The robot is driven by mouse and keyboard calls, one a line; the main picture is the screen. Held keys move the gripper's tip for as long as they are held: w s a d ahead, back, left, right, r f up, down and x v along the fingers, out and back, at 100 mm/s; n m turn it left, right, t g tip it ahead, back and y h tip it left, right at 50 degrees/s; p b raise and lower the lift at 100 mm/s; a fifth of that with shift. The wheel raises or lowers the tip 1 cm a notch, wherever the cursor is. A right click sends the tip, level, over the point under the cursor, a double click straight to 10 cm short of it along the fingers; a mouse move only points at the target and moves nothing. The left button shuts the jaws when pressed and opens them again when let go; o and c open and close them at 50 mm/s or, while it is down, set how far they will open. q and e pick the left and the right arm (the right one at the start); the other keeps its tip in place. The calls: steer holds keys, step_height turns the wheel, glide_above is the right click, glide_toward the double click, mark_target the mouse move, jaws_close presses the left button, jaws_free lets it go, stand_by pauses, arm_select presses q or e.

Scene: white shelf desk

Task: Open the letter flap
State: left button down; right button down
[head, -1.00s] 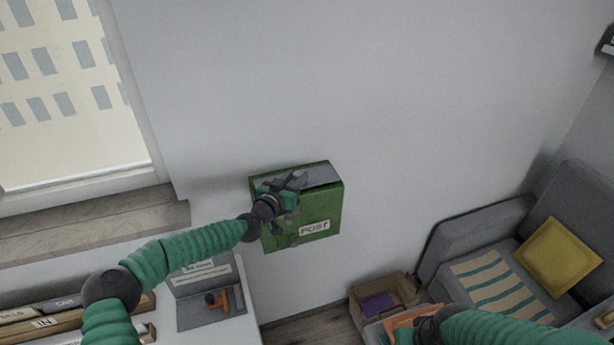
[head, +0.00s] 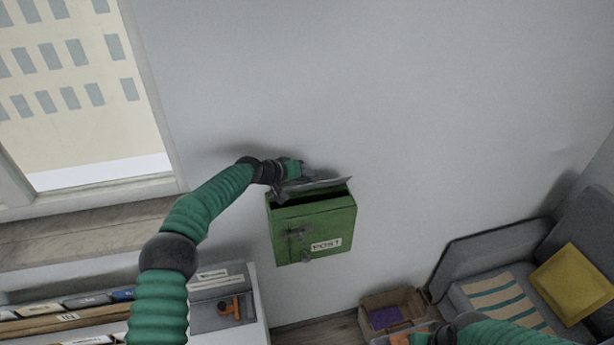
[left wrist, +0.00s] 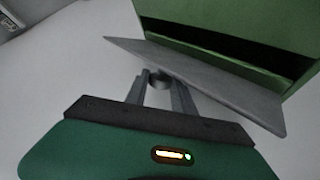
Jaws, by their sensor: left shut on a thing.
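The green post box (head: 315,229), labelled POST, hangs on the wall in the middle of the head view. Its grey letter flap (head: 322,186) is tilted up along the top, and a dark opening shows beneath it. My left gripper (head: 306,172) is at the flap's upper left side, shut on it. In the left wrist view the gripper fingers (left wrist: 162,88) meet the grey flap (left wrist: 205,80), with the green box (left wrist: 235,30) and its dark slot beyond. My right arm (head: 490,332) shows at the lower right; its fingers cannot be made out.
A white desk with file folders (head: 75,300) and an orange-handled thing (head: 236,308) stands at lower left. A cardboard box (head: 393,303) lies below right, near a grey sofa (head: 470,255) with a yellow cushion (head: 572,283). The wall around the post box is clear.

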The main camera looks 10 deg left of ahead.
arm_select(q)
steer(key=shift+w+a+r, duration=0.1)
steer(key=shift+w+a, duration=0.15)
steer(key=shift+w, duration=0.05)
steer(key=shift+d+g, duration=0.2)
steer(key=shift+g, duration=0.1)
steer(key=shift+a, duration=0.15)
steer(key=c, duration=1.1)
jaws_free()
steer(key=shift+w, duration=0.1)
steer(key=b+v, duration=0.1)
steer(key=v, duration=0.1)
steer(key=b+v, duration=0.2)
steer(key=v, duration=0.1)
steer(key=shift+a+f, duration=0.15)
steer(key=shift+f, duration=0.15)
steer(key=b+v, duration=0.4)
steer(key=v, duration=0.7)
steer(key=shift+s+r, duration=0.2)
steer(key=shift+r, duration=0.2)
